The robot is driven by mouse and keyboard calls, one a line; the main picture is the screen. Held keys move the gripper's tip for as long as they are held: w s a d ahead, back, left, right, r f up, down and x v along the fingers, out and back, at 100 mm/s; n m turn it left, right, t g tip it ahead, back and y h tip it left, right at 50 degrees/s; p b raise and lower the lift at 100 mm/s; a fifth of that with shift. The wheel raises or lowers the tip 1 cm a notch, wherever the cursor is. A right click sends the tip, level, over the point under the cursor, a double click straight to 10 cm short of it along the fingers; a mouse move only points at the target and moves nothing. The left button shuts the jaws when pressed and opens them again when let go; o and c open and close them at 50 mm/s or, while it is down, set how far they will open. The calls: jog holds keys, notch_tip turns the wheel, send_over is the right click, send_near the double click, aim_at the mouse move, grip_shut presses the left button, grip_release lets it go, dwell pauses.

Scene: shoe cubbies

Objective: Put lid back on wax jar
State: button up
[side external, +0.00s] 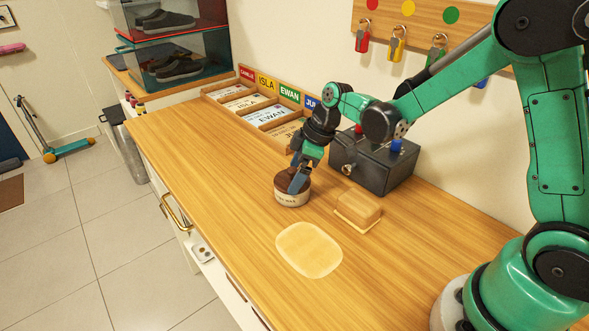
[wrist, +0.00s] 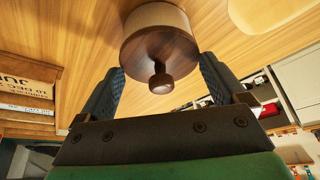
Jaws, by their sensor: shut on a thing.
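The wax jar (side external: 291,198) stands upright on the wooden counter, a squat round pot with a pale label band. Its pale wall also shows in the wrist view (wrist: 155,14). The dark brown wooden lid (wrist: 160,47) with a round knob (wrist: 161,83) is over the jar's mouth, roughly centred. I cannot tell whether it sits fully down. My gripper (side external: 298,184) points down at the jar top. In the wrist view my gripper (wrist: 161,68) has its two blue fingers on opposite sides of the lid, shut on it. The fingers partly hide the lid in the side view.
A wooden block-like brush (side external: 358,207) lies right of the jar, with a pale cloth or mat (side external: 309,250) in front. A dark metal box (side external: 372,165) and a name-labelled wooden tray (side external: 262,118) stand behind. The counter's left part is clear.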

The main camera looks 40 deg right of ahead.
jog(key=o, duration=0.9)
jog(key=shift+r, duration=3.5)
grip_shut()
jog(key=shift+f, duration=0.15)
